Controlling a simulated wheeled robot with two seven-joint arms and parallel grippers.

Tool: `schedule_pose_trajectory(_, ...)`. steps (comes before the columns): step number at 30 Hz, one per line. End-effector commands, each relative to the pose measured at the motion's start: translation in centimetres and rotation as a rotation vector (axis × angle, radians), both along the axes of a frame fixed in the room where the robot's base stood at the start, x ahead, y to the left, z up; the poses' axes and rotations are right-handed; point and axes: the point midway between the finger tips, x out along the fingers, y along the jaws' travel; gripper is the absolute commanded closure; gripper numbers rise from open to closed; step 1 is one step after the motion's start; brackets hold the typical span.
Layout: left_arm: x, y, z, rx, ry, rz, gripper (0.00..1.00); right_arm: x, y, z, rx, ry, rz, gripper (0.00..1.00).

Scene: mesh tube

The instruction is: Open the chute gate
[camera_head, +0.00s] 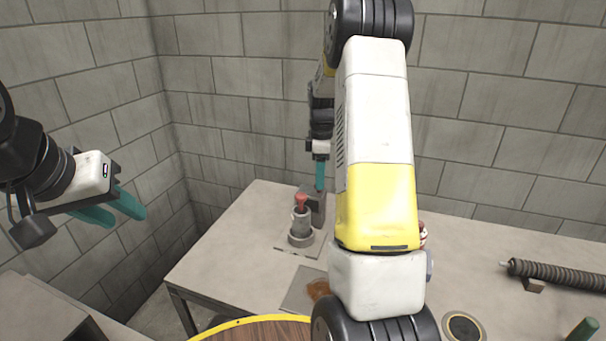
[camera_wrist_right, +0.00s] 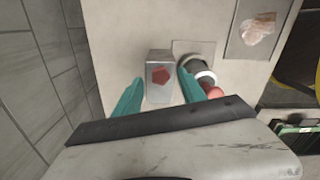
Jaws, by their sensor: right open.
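A grey block with a red patch on its face (camera_wrist_right: 160,76) stands on the table; in the head view the block (camera_head: 317,211) is partly hidden behind a grey cylinder. I cannot tell for sure which part is the chute gate. The grey cylinder (camera_head: 301,226) stands upright with a red knob on top; it also shows in the right wrist view (camera_wrist_right: 204,73), right of the block. My right gripper (camera_wrist_right: 160,80) is open and points down, its teal fingers on either side of the block. Contact is unclear. My left gripper (camera_head: 127,219) is open and empty, in the air at the left.
The pale table (camera_head: 235,235) has free room left of the cylinder. A plate with a brown patch (camera_head: 318,289), a ribbed dark rod (camera_head: 555,274), a green peg (camera_head: 583,329) and a round dark disc (camera_head: 463,327) lie nearer or to the right. My right arm hides the table's middle.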

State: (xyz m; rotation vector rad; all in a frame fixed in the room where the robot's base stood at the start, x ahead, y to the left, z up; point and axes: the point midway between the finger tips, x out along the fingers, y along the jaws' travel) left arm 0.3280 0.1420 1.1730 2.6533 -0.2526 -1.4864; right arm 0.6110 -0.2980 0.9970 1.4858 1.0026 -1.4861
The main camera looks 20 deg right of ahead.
Motion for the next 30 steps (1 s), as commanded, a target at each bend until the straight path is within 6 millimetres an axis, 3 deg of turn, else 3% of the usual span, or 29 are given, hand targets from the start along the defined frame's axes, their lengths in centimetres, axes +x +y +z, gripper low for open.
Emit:
schedule_pose_trajectory(4,0.00,0.00,0.00,0.000,0.000,0.000,0.64,-0.05,0.01,-1.26,0.000,0.001,0.000,0.52)
schedule_pose_trajectory(13,0.00,0.00,0.00,0.000,0.000,0.000,0.64,-0.03,0.01,-1.49,0.000,0.000,-0.001,0.52)
schedule_pose_trajectory(18,0.00,0.00,0.00,0.000,0.000,0.000,0.64,-0.03,0.01,-1.48,0.000,0.000,-0.001,0.85)
schedule_pose_trajectory(21,0.00,0.00,0.00,0.000,0.000,0.000,0.64,-0.03,0.01,-1.47,0.000,0.000,-0.001,1.00)
schedule_pose_trajectory(30,0.00,0.00,0.00,0.000,0.000,0.000,0.64,-0.02,0.01,-1.45,0.000,-0.001,-0.001,1.00)
